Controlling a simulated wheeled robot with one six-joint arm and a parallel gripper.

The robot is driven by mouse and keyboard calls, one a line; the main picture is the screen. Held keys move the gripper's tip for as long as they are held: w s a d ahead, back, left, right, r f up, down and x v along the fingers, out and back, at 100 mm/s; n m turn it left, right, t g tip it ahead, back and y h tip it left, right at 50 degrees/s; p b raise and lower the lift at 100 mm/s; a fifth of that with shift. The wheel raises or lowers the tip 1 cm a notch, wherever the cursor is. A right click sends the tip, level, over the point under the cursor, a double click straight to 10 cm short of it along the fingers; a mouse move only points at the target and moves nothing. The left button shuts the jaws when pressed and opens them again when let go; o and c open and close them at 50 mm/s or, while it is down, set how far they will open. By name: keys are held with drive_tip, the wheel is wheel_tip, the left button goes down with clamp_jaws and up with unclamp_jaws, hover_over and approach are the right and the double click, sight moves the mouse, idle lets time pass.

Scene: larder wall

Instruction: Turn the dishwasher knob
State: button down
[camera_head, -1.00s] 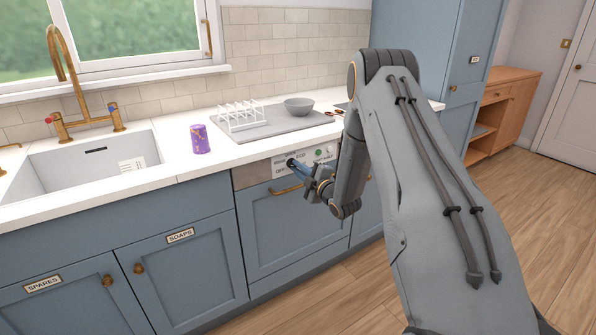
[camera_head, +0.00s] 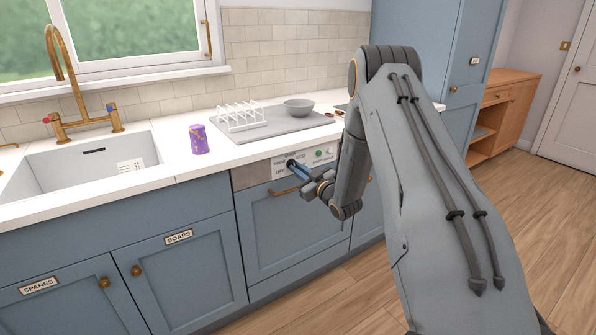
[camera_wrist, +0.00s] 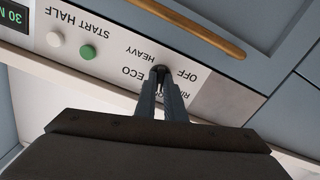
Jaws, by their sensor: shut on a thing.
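The dishwasher knob (camera_wrist: 159,69) is a small dark piece on the pale control panel, mostly hidden between my fingertips in the wrist view. The labels OFF, HEAVY, ECO and a partly covered one starting with R surround it, upside down in that view. My gripper (camera_wrist: 160,80) is shut on the knob, its two fingers on either side. In the head view my gripper (camera_head: 294,166) reaches the left part of the panel, above the dishwasher door (camera_head: 290,232). Which label the knob points at cannot be told.
A green button (camera_wrist: 87,52) and a white button (camera_wrist: 55,39) sit beside the knob on the panel. A brass handle (camera_wrist: 195,28) runs along the door just below the panel. The worktop above holds a purple tin (camera_head: 199,139) and a grey mat (camera_head: 252,132) with a white rack.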

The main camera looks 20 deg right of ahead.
drive_tip(key=shift+m, duration=7.5)
drive_tip(key=c, duration=1.8)
unclamp_jaws()
drive_tip(key=shift+c, duration=0.2)
drive_tip(key=shift+s, duration=0.1)
drive_tip(key=v, duration=0.7)
drive_tip(key=shift+s, duration=0.35)
